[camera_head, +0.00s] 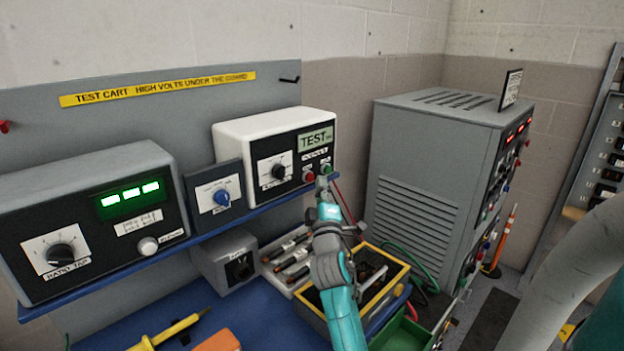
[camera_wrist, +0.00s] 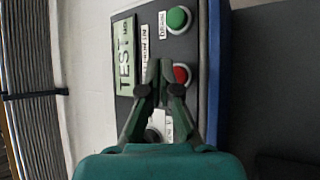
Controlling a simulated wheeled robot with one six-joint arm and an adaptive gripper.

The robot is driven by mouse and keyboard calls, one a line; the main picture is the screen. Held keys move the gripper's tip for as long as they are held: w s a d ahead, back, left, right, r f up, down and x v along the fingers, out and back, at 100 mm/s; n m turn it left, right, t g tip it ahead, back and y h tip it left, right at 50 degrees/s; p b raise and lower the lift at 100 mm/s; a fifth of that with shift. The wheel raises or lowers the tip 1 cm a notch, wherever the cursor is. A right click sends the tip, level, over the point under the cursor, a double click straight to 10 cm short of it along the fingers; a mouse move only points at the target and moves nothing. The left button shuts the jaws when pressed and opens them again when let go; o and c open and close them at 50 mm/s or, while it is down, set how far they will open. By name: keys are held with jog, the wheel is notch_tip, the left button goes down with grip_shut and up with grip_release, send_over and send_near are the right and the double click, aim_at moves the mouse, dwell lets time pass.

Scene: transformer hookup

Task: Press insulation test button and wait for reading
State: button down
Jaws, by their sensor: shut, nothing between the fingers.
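The white insulation tester (camera_head: 240,140) stands on the blue shelf. Its pale green display (camera_head: 315,138) reads "TEST" with smaller unclear marks; it also shows sideways in the wrist view (camera_wrist: 124,55). Below the display are a red button (camera_head: 308,177) and a green button (camera_head: 327,168). The wrist view shows the green button (camera_wrist: 178,18) and red button (camera_wrist: 182,74) with small labels. My gripper (camera_head: 322,181) is shut and empty in front of the panel. In the wrist view its fingertips (camera_wrist: 160,68) appear beside the red button; I cannot tell whether they touch the panel.
A ratio meter (camera_head: 90,185) with a lit green display and a small blue-knob box (camera_head: 214,197) stand left of the tester. A yellow-edged tray (camera_head: 398,276) lies below my arm. A large grey cabinet (camera_head: 420,190) stands to the right.

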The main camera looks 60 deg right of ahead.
jog(key=shift+s, duration=0.15)
jog(key=s, duration=0.2)
jog(key=s+a, duration=0.1)
jog(key=s, duration=0.2)
jog(key=shift+s+a, duration=0.25)
jog(key=shift+s, duration=0.05)
dwell(0.3)
dwell(0.8)
